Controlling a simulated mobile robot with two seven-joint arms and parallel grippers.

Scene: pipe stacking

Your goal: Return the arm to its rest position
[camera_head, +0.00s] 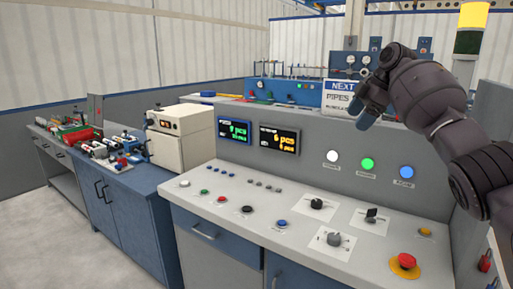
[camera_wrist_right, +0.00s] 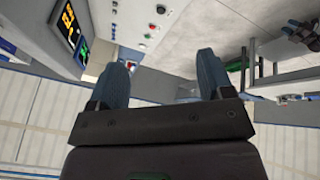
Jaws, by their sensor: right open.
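My right arm comes in from the right in the head view, with its dark links raised over the control console. My right gripper (camera_head: 368,108) hangs in front of the upper part of the console, near the "NEXT PIPES" sign (camera_head: 341,96). In the right wrist view, the two blue fingers of the right gripper (camera_wrist_right: 166,75) stand apart with nothing between them, so it is open and empty. My left gripper and left arm are not in the head view.
The grey console (camera_head: 260,205) carries buttons, knobs, two displays and a red emergency button (camera_head: 404,262). A beige box-shaped machine (camera_head: 181,137) and a blue workbench (camera_head: 125,185) with pipe parts stand at the left. Open floor (camera_head: 45,235) lies at the lower left.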

